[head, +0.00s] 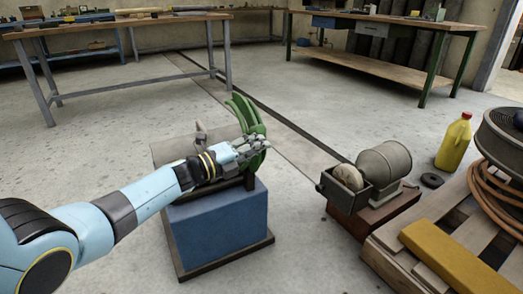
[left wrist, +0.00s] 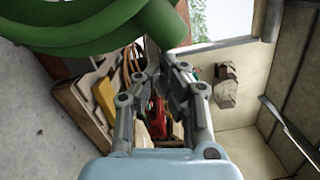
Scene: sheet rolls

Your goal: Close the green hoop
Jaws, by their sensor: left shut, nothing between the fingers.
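The green hoop (head: 243,108) stands upright at the right end of a grey machine on a blue block (head: 220,222). It shows as curved green bands; whether its ends meet cannot be told. My left gripper (head: 262,143) is at the hoop's near side, overlapping its lower part in the head view. In the left wrist view the hoop (left wrist: 85,28) crosses the upper left, beyond and beside the fingers (left wrist: 163,72). The gripper is shut and empty; whether it touches the hoop cannot be told. My arm hides part of the machine. My right gripper is not in view.
A grey motor-like machine (head: 385,165) with a grinding wheel stands on a brown block to the right. Workbenches (head: 390,35) line the back. Floor behind the hoop is clear.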

